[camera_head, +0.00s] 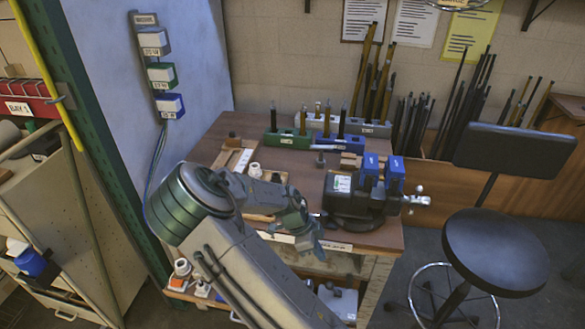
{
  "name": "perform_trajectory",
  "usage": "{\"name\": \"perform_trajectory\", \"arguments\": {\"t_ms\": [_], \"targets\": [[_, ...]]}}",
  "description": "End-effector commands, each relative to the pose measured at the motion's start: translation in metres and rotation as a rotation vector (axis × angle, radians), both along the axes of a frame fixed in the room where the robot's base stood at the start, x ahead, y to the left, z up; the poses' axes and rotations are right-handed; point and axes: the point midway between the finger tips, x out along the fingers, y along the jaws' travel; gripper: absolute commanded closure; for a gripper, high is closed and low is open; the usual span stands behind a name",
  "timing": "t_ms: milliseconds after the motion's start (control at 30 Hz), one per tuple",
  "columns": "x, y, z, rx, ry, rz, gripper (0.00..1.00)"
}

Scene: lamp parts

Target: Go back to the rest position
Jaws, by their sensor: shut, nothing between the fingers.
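My arm reaches in from the bottom and bends at a large greenish joint over the table's left side. My gripper (314,246) is shut and empty, pointing down over the front part of the wooden work table (225,126). It is to the left of a dark vise-like fixture (352,203) with blue blocks (394,172) on it. The fingertips are small and partly blurred against the table edge. My arm hides part of the table's front left.
Green, blue and grey holders (285,138) with upright rods stand at the table's back. A wooden tray (233,158) lies at the left. A black stool (495,250) stands to the right. A green-framed rack (85,130) stands at the left. Bare tabletop shows behind the fixture.

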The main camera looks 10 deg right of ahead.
Motion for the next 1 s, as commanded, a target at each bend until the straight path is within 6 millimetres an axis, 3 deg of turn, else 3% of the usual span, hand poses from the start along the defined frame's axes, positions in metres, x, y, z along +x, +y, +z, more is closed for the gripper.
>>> {"name": "perform_trajectory", "arguments": {"t_ms": [167,367,700,1000], "targets": [[-0.003,0.001,0.003,0.030,0.014,0.013,1.00],[-0.019,0.011,0.023,0.199,0.076,0.116,1.00],[-0.050,0.030,0.087,0.512,0.113,0.464,1.00],[-0.080,0.036,0.154,0.646,0.055,0.857,1.00]]}}
